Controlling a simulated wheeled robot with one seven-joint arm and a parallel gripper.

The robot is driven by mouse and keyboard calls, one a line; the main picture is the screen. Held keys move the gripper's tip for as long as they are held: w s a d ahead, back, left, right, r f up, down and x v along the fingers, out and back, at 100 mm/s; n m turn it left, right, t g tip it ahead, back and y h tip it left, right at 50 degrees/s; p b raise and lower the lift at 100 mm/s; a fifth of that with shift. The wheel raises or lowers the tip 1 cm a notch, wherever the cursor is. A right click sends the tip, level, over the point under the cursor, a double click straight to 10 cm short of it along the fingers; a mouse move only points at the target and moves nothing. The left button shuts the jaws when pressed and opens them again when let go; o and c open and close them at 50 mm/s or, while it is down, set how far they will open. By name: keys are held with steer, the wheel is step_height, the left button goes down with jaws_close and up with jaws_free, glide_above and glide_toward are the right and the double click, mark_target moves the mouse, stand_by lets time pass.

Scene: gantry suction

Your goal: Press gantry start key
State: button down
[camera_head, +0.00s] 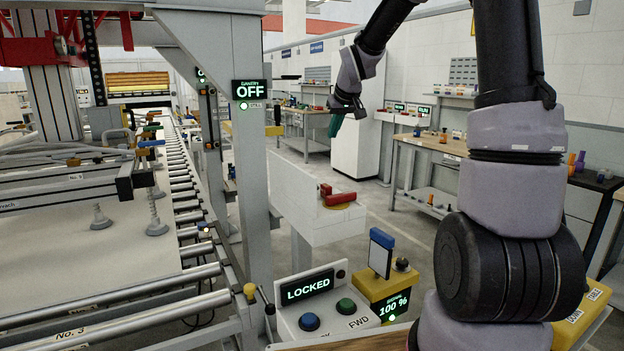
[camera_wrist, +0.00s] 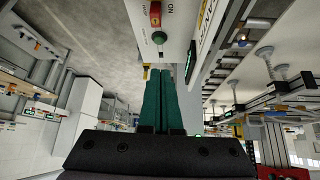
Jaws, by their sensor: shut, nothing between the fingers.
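My gripper (camera_head: 334,133) is raised in the middle of the head view, pointing down. Its two green fingers (camera_wrist: 166,72) are together in the wrist view, with nothing between them. Just beyond their tips in the wrist view is a white panel with a round green button (camera_wrist: 158,38) and a red switch (camera_wrist: 155,14) on yellow, marked ON. The fingertips look apart from the button. Which key carries the gantry start label cannot be read. The gantry display (camera_head: 251,90) on the grey column reads OFF.
A white box (camera_head: 310,215) with a red handle (camera_head: 338,196) stands beside the column. In front are a LOCKED panel (camera_head: 308,287) with blue and green buttons and a yellow 100 % box (camera_head: 385,290). A roller conveyor (camera_head: 185,190) runs left; a workbench (camera_head: 440,143) stands right.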

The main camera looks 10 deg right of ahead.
steer(key=w+f+n+y, duration=0.1)
steer(key=w+f, duration=0.7)
steer(key=w, duration=0.3)
steer(key=shift+w+a+f+y, duration=0.3)
steer(key=shift+a+f+y, duration=0.1)
steer(key=shift+a, duration=0.05)
steer(key=x, duration=1)
steer(key=shift+w+r, duration=0.1)
step_height(320, 180, down, 3)
steer(key=shift+r, duration=0.25)
steer(key=shift+f, duration=0.75)
